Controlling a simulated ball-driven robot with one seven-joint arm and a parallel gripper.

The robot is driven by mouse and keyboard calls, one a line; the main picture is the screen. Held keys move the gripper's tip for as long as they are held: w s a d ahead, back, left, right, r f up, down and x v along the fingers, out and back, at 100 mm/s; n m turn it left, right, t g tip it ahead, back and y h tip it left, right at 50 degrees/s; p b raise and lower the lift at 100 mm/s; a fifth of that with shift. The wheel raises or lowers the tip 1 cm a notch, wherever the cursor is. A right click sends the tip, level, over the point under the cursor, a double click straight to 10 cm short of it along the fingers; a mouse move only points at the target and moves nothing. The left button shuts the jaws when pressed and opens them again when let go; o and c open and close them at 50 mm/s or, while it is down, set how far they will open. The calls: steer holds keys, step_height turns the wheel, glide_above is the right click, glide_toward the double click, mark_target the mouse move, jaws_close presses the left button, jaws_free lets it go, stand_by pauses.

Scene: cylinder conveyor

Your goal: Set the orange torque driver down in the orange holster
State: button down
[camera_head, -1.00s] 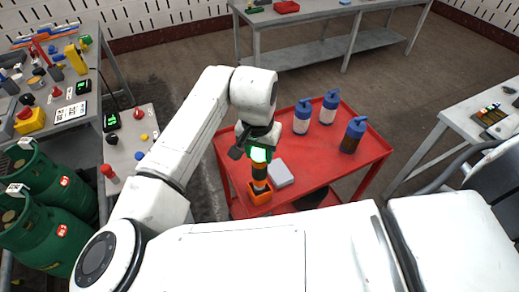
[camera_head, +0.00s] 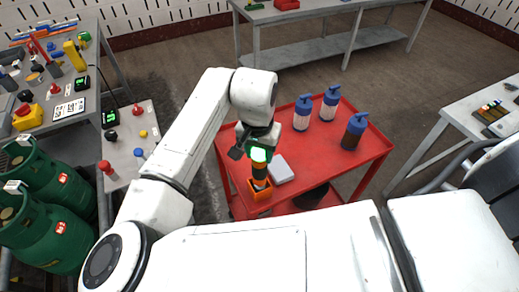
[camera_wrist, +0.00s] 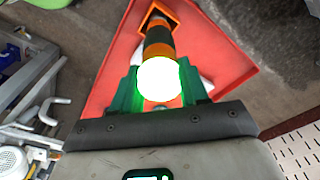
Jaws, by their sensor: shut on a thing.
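The orange torque driver (camera_head: 259,172) has a dark grip with orange bands and a glowing white-green top end. It also shows in the wrist view (camera_wrist: 158,45). My gripper (camera_head: 257,154) is shut on its upper part and holds it about upright. In the wrist view my green fingers (camera_wrist: 158,88) stand on both sides of it. The orange holster (camera_head: 260,194) is at the near left corner of the red cart and also shows in the wrist view (camera_wrist: 171,12). The driver's lower end is at the holster's opening; I cannot tell how deep it sits or whether it touches the bottom.
The red cart (camera_head: 313,176) also carries a light grey box (camera_head: 280,169) right beside the holster and blue-capped bottles (camera_head: 302,113) farther back. A cluttered grey bench (camera_head: 60,120) and green gas cylinders (camera_head: 45,215) stand at left. The cart's front right is clear.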

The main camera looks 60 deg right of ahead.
steer(key=shift+f+b, duration=0.5)
steer(key=shift+f, duration=0.5)
steer(key=shift+c, duration=2.4)
jaws_free()
